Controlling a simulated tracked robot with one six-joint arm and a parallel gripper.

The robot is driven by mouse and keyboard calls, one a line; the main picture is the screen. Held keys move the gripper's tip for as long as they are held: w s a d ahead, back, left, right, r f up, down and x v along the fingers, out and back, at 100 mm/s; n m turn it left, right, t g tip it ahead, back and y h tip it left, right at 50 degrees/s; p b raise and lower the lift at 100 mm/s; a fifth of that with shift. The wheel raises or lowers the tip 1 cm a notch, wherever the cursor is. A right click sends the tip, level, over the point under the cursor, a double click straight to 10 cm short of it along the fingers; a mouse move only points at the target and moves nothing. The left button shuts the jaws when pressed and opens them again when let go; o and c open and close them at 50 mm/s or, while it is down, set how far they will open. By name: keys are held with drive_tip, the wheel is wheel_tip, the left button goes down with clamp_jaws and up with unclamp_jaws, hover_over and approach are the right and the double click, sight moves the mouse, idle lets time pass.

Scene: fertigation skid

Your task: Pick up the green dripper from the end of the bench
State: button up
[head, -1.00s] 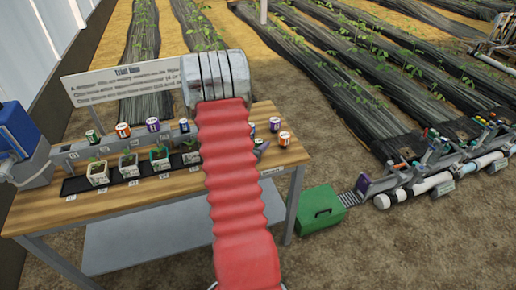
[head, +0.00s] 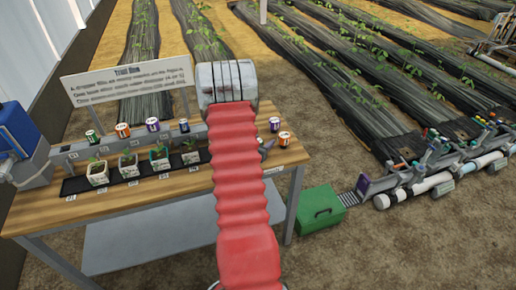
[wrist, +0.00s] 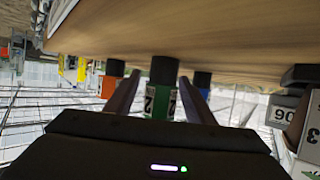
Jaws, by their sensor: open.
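In the wrist view, which shows the bench inverted, the green dripper (wrist: 160,92) is a short cylinder with a black end and a white number label. It stands against the wooden bench top (wrist: 190,30). My gripper (wrist: 160,82) is open, with one finger on each side of the green dripper. I cannot tell whether either finger touches it. In the head view my red arm and grey wrist cover that part of the bench (head: 38,220), and the green dripper cannot be made out there.
An orange dripper (wrist: 109,82) and a blue one (wrist: 202,82) stand close on either side. In the head view, orange (head: 284,139) and purple (head: 274,124) drippers stand at the bench's right end. Potted seedlings sit in a black tray (head: 75,186). A green box (head: 320,211) is on the ground.

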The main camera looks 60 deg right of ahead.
drive_tip(key=c, duration=1.1)
wheel_tip(320, 180, up, 10)
idle(0.7)
idle(0.4)
